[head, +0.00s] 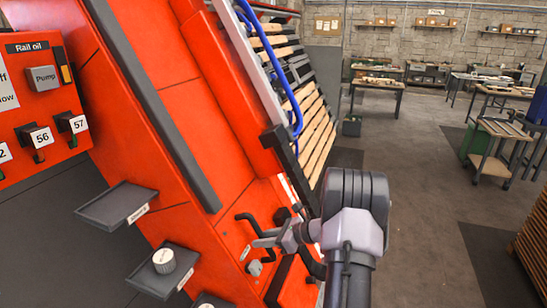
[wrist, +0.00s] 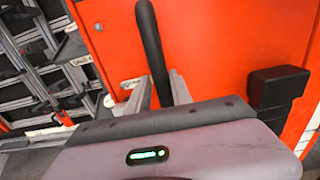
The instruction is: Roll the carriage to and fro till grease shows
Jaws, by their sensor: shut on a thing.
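My gripper (head: 262,241) is at the lower part of the red machine in the head view. It is shut on a black curved handle (head: 246,220), which stands out from a red panel (head: 232,238). In the wrist view the handle (wrist: 151,40) runs down between the two grey fingers (wrist: 160,93). My own wrist housing hides its lower end. I cannot tell which red part is the carriage. A pale sloping rail (head: 243,62) with a blue hose runs along the machine. I can make out no grease in either view.
Small grey shelves (head: 118,204) jut out at the lower left, one with a white-capped knob (head: 164,261). A black block (wrist: 277,88) sits right of the handle. The floor (head: 420,215) to the right is open.

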